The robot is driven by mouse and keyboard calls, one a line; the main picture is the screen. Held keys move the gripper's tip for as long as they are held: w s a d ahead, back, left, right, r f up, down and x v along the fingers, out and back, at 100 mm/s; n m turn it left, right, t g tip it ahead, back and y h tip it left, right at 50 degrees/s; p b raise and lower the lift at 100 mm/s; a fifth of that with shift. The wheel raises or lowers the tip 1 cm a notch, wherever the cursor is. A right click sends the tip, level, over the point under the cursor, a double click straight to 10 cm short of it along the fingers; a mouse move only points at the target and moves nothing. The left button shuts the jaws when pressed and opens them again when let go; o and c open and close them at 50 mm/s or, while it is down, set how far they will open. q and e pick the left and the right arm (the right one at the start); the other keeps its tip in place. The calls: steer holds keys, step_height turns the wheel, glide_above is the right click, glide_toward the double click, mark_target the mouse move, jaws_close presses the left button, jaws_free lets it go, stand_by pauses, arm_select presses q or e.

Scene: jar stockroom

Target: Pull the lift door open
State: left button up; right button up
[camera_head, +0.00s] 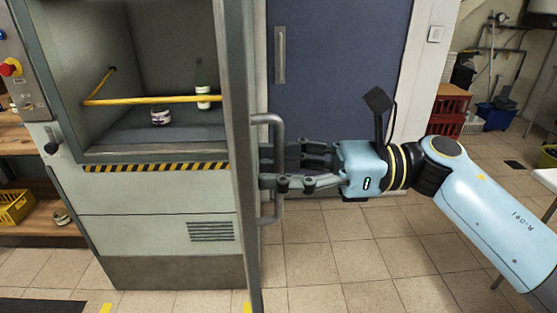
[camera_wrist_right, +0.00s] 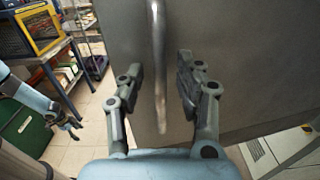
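The lift door (camera_head: 238,150) stands swung open, almost edge-on to my head camera, with the lift's inside in plain view. Its upright grey bar handle (camera_head: 278,130) is on the face turned right. My right gripper (camera_head: 267,167) reaches in from the right at the handle. In the right wrist view the handle (camera_wrist_right: 160,60) runs between the two spread fingers, with a gap on either side, before the door's grey panel (camera_wrist_right: 235,50). My left gripper (camera_wrist_right: 68,128) is small at the left of the wrist view; its opening is unclear.
Inside the lift a yellow bar (camera_head: 150,100) crosses before a white bottle (camera_head: 203,88) and a small jar (camera_head: 160,117). A blue door (camera_head: 335,60) is behind. Red crates (camera_head: 450,108) stand at the right. Tiled floor (camera_head: 340,255) lies clear below my right arm.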

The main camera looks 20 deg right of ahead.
steer(key=shift+c, duration=0.2)
jaws_close()
steer(key=shift+a, duration=0.15)
